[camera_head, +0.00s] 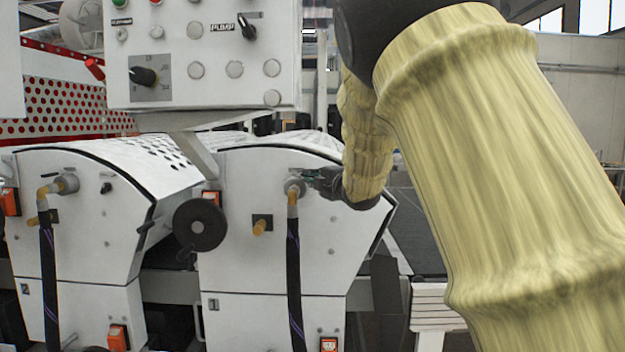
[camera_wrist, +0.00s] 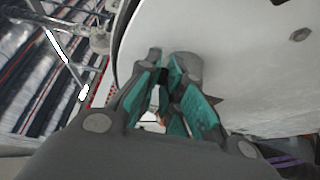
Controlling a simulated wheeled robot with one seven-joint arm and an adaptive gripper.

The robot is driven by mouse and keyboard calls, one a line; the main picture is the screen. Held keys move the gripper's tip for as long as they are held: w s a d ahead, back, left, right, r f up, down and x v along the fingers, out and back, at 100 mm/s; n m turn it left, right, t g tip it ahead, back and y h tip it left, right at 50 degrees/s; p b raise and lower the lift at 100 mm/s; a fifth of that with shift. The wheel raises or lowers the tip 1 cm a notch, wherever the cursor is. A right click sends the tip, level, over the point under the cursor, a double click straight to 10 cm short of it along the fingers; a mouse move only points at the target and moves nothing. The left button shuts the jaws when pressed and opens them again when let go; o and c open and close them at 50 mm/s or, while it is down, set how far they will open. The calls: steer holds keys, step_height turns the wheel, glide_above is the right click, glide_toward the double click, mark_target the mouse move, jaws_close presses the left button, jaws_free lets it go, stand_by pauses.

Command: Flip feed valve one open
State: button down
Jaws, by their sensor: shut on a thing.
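Feed valve one (camera_head: 293,187) is a round grey fitting with a brass elbow on the white unit marked 1, with a black hose hanging below it. My gripper (camera_head: 310,177) is at the valve's right side, reaching in from the right. In the wrist view my gripper (camera_wrist: 166,72) has teal finger pads close around a small dark piece, which appears to be the valve's handle, near the white panel. The fingers hide most of the handle, so its exact angle cannot be told.
A similar valve (camera_head: 65,184) with a hose sits on the unit marked 2 at the left. A black handwheel (camera_head: 200,224) stands between the units. A brass fitting (camera_head: 260,226) projects below left of valve one. A control panel (camera_head: 205,60) hangs above.

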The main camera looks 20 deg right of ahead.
steer(key=shift+f, duration=0.1)
steer(key=c, duration=1.6)
jaws_free()
steer(key=shift+o, duration=0.2)
steer(key=v, duration=1.2)
steer(key=shift+c, duration=0.2)
